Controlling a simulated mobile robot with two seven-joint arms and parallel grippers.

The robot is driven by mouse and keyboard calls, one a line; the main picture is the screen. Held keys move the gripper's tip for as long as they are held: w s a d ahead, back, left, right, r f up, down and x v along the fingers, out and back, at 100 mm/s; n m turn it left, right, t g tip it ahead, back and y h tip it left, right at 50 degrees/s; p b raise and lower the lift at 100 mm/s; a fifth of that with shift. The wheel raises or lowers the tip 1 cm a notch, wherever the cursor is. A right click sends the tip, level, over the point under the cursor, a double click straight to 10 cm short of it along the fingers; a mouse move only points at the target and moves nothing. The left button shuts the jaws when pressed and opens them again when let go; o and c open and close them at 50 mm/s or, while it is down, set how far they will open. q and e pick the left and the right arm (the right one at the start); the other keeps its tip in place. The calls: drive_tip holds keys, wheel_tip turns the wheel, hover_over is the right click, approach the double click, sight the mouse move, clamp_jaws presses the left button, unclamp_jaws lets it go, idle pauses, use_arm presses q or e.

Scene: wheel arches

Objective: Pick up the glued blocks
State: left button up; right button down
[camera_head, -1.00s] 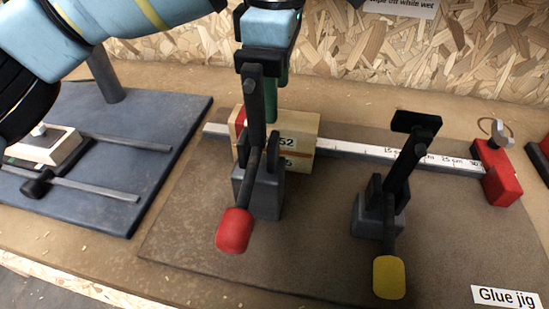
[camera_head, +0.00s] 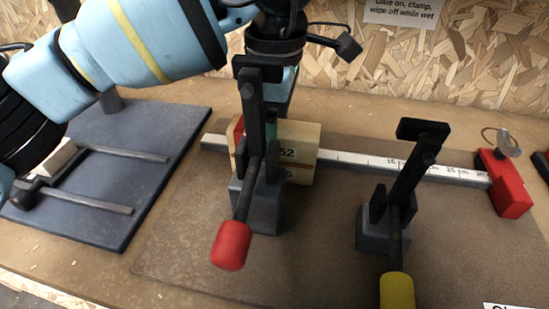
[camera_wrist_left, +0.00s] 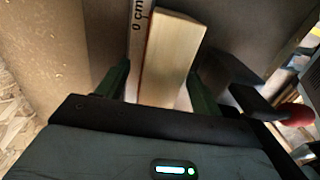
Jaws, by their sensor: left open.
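The glued blocks (camera_head: 301,148) are pale wood with printed numbers, lying against the white rule on the glue jig board, behind the red-handled clamp (camera_head: 255,170). The clamp's dark upright arm hides their left part. The blocks' pale face (camera_wrist_left: 172,55) also shows in the left wrist view. My left gripper (camera_wrist_left: 157,72) is open there, with its green fingers on either side of the block's near end; I cannot tell whether they touch it. My right gripper is out of view.
A yellow-handled clamp (camera_head: 395,215) stands right of the blocks. A red stop (camera_head: 503,183) sits at the rule's right end. A dark plate with rails (camera_head: 130,195) lies to the left. The brown jig board (camera_head: 310,250) is bare between the clamps.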

use_arm(q)
wheel_tip(320, 180, down, 4)
drive_tip(key=shift+f, duration=0.1)
drive_tip(key=c, duration=1.1)
wheel_tip(320, 180, up, 18)
drive_tip(key=p, duration=0.2)
